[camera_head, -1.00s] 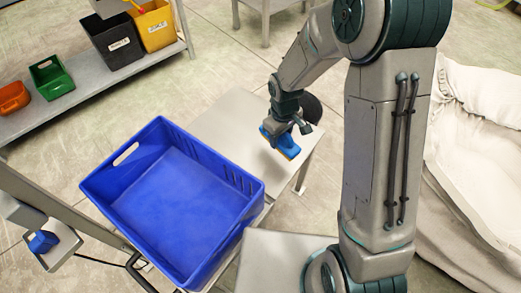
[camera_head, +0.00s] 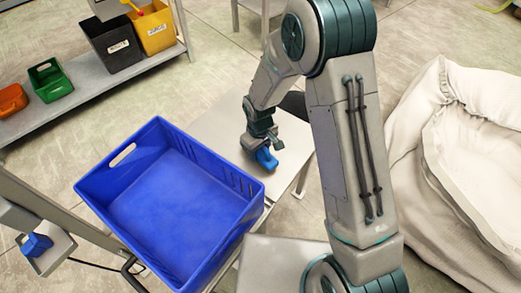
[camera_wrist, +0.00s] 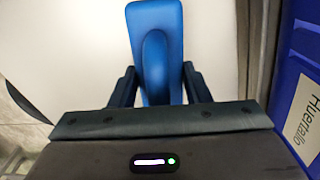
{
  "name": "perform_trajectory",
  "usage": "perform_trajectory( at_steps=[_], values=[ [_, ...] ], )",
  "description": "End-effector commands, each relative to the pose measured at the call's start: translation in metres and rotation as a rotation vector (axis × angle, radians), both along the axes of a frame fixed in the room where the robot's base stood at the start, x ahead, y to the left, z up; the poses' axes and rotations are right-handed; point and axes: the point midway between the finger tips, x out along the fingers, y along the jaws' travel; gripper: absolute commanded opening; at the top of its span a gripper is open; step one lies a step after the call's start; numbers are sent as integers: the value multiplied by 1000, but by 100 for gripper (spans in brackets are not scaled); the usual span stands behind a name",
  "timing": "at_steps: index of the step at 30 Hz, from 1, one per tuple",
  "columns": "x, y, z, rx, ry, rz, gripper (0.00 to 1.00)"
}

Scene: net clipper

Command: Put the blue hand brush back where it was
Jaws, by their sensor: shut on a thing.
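The blue hand brush (camera_head: 266,158) is held in my gripper (camera_head: 263,149), over the pale metal table (camera_head: 220,122) behind and right of the big blue crate. In the wrist view the brush (camera_wrist: 155,35) stands lengthwise between the two dark fingers of my gripper (camera_wrist: 157,82), which are closed on its blue body. Its far end points up and away from the palm in that view. The bristles are hidden. I cannot tell whether the brush touches the tabletop.
The empty blue crate (camera_head: 177,205) stands left of my gripper; its labelled side (camera_wrist: 298,75) shows at the right of the wrist view. A shelf (camera_head: 95,85) with black, yellow, green and orange bins is at the upper left. A white fabric-lined container (camera_head: 455,170) is at the right.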

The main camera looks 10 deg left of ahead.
Motion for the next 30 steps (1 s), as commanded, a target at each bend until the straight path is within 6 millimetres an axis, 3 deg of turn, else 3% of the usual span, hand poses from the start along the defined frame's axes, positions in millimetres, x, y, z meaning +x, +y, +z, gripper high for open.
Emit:
perform_trajectory(
  at_steps=[3, 4, 6, 17, 20, 30],
  values=[
    [0, 0, -4, 0, 0, 0, 7],
    [0, 0, -3, 0, 0, 0, 49],
    [0, 0, -3, 0, 0, 0, 65],
    [0, 0, 2, 0, 0, 0, 65],
    [1, 0, 16, 2, -3, 0, 65],
    [1, 0, 89, 2, -4, -1, 65]
  ],
)
